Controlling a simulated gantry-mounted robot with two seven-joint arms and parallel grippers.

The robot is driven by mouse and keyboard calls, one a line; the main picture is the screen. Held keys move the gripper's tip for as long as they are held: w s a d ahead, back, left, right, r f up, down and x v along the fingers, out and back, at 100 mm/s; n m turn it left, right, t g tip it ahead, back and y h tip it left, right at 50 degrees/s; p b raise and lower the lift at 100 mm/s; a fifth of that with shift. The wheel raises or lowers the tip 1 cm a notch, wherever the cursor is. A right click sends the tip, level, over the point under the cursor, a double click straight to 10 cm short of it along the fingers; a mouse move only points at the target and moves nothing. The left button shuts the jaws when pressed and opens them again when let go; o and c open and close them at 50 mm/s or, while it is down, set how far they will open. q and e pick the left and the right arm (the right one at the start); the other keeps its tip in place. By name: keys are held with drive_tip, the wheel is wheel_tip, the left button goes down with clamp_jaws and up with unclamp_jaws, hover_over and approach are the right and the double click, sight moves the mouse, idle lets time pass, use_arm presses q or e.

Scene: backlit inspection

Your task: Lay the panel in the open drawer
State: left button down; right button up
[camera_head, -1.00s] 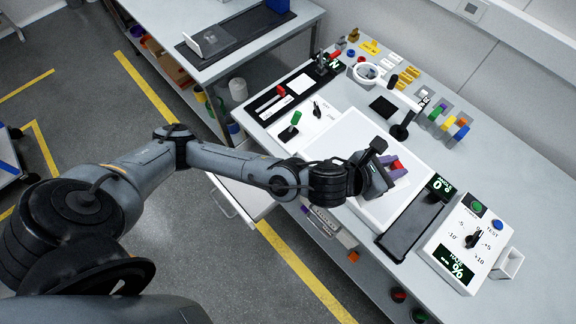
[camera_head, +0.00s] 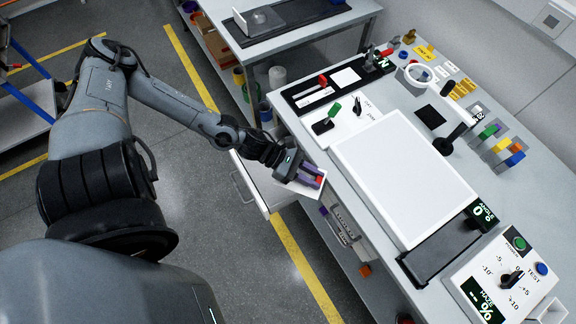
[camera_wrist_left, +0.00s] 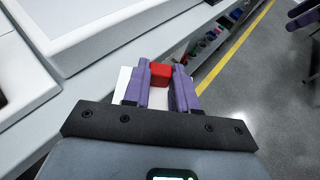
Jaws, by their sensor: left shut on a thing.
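The panel (camera_head: 311,193) is a small white plate with a red block-shaped grip (camera_wrist_left: 160,75) on it. My left gripper (camera_head: 311,179) is shut on this red grip with its purple fingers, and the panel hangs beneath. In the left wrist view the panel (camera_wrist_left: 155,98) shows between and beside the fingers. The open drawer (camera_head: 262,187) sticks out from the bench's front edge, with its handle on the left. The panel overlaps the drawer's right part in the head view; its height above it is unclear. The arm and panel hide part of the drawer's inside. My right gripper is out of view.
The white light table (camera_head: 400,180) lies bare on the bench. A control box (camera_head: 503,283) sits at the right. A lower shelf with small items is under the bench.

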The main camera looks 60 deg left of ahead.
use_arm(q)
drive_tip(key=s+a+f+m+g, duration=0.1)
drive_tip(key=s+a, duration=0.1)
drive_tip(key=s+a+f+m+g+h, duration=0.1)
drive_tip(key=s+a, duration=0.1)
drive_tip(key=s+a+f+b, duration=0.1)
drive_tip(key=s+a, duration=0.1)
drive_tip(key=a, duration=0.1)
drive_tip(key=shift+f+m+g+h, duration=0.2)
drive_tip(key=shift+m+g+h, duration=0.2)
drive_tip(key=w+a+f+b, duration=0.1)
drive_tip(key=f+b, duration=0.4)
drive_tip(key=b, duration=0.1)
drive_tip(key=w+f+b, duration=0.2)
drive_tip(key=f+b, duration=0.3)
drive_tip(key=b, duration=0.2)
drive_tip(key=w+a+f+b, duration=0.1)
drive_tip(key=f+b, duration=0.4)
drive_tip(key=b, duration=0.1)
drive_tip(key=shift+w+a+f+b, duration=0.3)
drive_tip(key=shift+a+f+b, duration=0.05)
drive_tip(key=shift+f, duration=0.2)
drive_tip(key=c, duration=0.9)
unclamp_jaws()
drive_tip(key=shift+r, duration=0.2)
